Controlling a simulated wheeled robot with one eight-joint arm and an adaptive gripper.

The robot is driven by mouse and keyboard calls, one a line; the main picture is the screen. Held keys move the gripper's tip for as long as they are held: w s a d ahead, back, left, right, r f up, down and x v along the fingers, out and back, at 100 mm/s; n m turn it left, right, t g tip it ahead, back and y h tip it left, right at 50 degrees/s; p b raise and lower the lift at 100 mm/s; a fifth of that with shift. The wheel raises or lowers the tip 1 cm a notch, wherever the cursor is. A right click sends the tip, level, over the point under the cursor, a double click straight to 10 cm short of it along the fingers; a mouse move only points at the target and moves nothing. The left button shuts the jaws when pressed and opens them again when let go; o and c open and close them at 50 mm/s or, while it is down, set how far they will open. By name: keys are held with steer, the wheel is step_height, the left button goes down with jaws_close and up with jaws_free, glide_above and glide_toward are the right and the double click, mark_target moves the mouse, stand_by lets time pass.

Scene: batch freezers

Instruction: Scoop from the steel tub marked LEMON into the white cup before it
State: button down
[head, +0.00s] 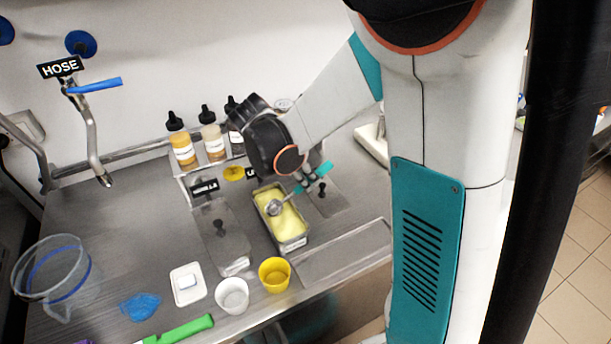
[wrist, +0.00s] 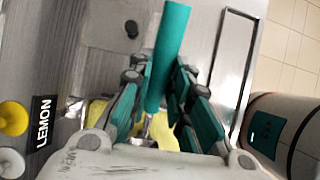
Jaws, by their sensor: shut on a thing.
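The open steel tub (head: 293,243) holds pale yellow ice cream and sits in the counter. The LEMON sign (wrist: 42,122) shows in the wrist view; in the head view the sign behind this tub is mostly hidden by my arm. My gripper (head: 309,181) is shut on the teal handle (wrist: 170,45) of a scoop. The scoop's metal bowl (head: 275,207) is at the ice cream, toward the tub's left side; whether it is sunk in I cannot tell. The white cup (head: 232,295) stands upright at the counter's front, left of a yellow cup (head: 275,275).
A lidded tub (head: 222,240) is left of the open tub, and another lid (head: 327,199) is right. Bottles (head: 183,150) stand behind. A clear jug (head: 55,278), blue cloth (head: 140,306), white dish (head: 188,285) and green-handled tool (head: 185,331) lie to the left.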

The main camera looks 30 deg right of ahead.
mark_target(309, 178)
steer(key=shift+a+r, duration=0.15)
steer(key=shift+r, duration=0.3)
steer(key=shift+r+p, duration=0.85)
steer(key=shift+r, duration=0.2)
steer(key=shift+d+r+y+p, duration=0.15)
steer(key=shift+d+y+p, duration=0.15)
steer(key=shift+d, duration=0.1)
steer(key=shift+d+y+p, duration=0.4)
steer(key=shift+d+y, duration=0.15)
steer(key=shift+y, duration=0.25)
steer(key=shift+d+y, duration=0.3)
steer(key=shift+y, duration=0.6)
